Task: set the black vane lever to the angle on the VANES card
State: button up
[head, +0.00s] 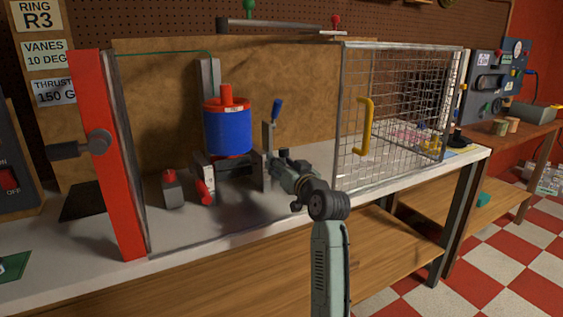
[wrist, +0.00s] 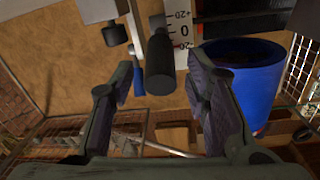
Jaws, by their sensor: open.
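The VANES card (head: 46,55) on the back board reads 10 DEG. In the wrist view, the black vane lever (wrist: 160,62) is a dark cylinder end lying between my open fingers, apart from both as far as I can tell. A white scale (wrist: 184,30) beside it shows 0 between two 20 marks; the exact lever angle is unclear. My gripper (wrist: 163,75) is open and empty. In the head view my gripper (head: 283,170) is right of the blue rotor duct (head: 228,130) and hides the black lever. The duct also shows in the wrist view (wrist: 245,85).
A blue-handled lever (head: 276,110) stands just behind my gripper; its blue handle shows in the wrist view (wrist: 137,78). A wire cage door (head: 385,110) with a yellow handle (head: 365,125) is to the right. A red post (head: 105,160) stands at left. The bench front is clear.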

jog(key=shift+c, duration=0.5)
grip_shut()
dwell(0.4)
